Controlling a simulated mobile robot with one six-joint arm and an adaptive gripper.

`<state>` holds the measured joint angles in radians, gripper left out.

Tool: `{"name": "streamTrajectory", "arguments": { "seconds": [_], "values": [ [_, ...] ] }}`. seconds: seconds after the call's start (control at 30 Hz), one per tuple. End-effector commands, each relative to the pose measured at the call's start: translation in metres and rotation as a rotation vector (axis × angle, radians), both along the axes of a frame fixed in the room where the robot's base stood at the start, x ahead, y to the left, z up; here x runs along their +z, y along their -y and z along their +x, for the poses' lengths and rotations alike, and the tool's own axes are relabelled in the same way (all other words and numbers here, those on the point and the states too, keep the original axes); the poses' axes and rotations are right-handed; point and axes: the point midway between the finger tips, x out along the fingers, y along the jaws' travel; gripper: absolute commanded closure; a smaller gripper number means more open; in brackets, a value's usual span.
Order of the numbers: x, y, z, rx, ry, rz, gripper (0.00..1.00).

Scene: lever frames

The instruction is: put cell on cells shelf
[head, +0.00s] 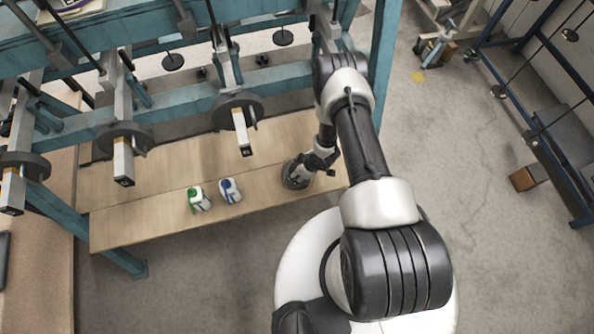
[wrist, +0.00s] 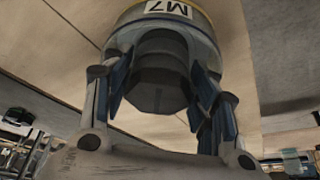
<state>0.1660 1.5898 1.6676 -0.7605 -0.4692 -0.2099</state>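The cell is a grey cylinder with a yellow rim and an upside-down M7 label (wrist: 167,42) in the wrist view. In the head view it is the dark round thing (head: 294,174) at the right end of a low wooden shelf (head: 150,218). My gripper (head: 309,170) is beside it, low over that shelf. In the wrist view my gripper (wrist: 160,95) has one finger on each side of the cell, the pads against its narrower dark end. Whether the cell rests on the board or hangs just above it cannot be told.
A green-marked white bottle (head: 199,199) and a blue-marked one (head: 230,190) stand on the shelf, left of my gripper. A blue steel frame (head: 275,78) with hanging levers and weights (head: 238,108) rises behind. Floor to the right is clear up to another rack (head: 530,130).

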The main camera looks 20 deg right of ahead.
Motion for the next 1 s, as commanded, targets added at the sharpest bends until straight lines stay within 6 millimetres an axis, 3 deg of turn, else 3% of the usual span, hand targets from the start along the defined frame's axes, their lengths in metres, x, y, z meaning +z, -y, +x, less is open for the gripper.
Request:
{"name": "streamTrajectory", "arguments": {
  "seconds": [0.13,0.57,1.0],
  "values": [
    [0.000,0.000,0.000,0.000,0.000,0.000,0.34],
    [0.002,0.000,0.000,0.000,0.000,0.000,0.34],
    [0.064,0.018,-0.017,-0.002,0.000,0.000,0.34]
  ]
}}
